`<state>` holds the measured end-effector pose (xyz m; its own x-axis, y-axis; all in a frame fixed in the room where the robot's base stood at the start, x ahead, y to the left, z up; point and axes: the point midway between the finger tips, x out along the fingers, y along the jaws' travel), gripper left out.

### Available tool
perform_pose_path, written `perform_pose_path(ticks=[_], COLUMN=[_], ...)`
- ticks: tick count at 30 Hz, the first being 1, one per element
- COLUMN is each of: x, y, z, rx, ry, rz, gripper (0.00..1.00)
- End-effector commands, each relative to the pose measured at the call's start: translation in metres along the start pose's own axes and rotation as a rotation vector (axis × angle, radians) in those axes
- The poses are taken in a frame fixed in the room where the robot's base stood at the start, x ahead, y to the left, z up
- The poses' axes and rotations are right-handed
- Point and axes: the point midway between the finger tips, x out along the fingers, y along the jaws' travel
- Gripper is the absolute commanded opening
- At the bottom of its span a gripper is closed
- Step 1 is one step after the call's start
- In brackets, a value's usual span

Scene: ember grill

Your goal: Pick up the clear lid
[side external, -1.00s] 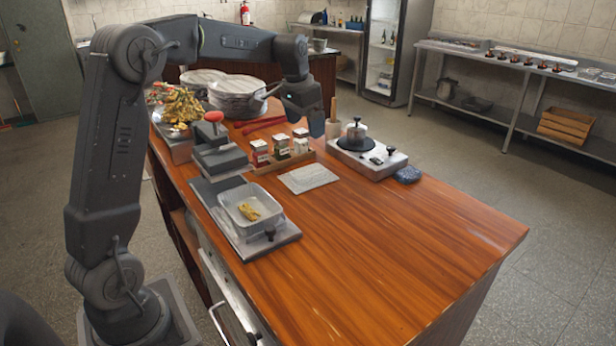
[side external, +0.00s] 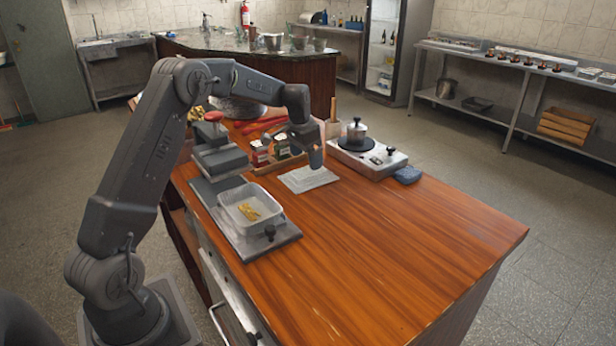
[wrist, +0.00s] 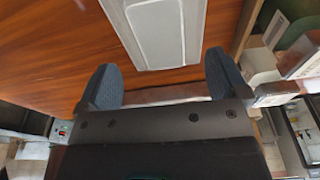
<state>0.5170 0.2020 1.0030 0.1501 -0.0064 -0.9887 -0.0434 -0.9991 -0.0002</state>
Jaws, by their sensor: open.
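The clear lid (side external: 308,178) lies flat on the wooden counter, a pale see-through rectangle with a raised middle panel. In the wrist view the lid (wrist: 157,32) shows at the top centre, beyond and between my fingertips. My gripper (side external: 314,158) is above the lid's far edge in the side view, pointing down. In the wrist view my gripper (wrist: 162,82) has its two dark blue fingers wide apart, with nothing between them. The fingers look apart from the lid; the exact height is hard to tell.
A clear container (side external: 250,211) with food sits front left. The counter's front right (side external: 400,240) is clear.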

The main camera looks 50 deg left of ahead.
Motion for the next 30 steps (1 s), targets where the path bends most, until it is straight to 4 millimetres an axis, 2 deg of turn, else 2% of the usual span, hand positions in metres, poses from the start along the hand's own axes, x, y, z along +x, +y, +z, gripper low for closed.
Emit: perform_pose_path(ticks=[9, 19, 30], x=[0.043, 0.05, 0.049], y=[-0.001, -0.001, -0.001], z=[0.002, 0.001, 0.001], rx=[0.0, 0.0, 0.0], ry=[-0.003, 0.0, -0.001], rz=[0.002, 0.0, 0.0], gripper=[0.92, 0.92, 0.56])
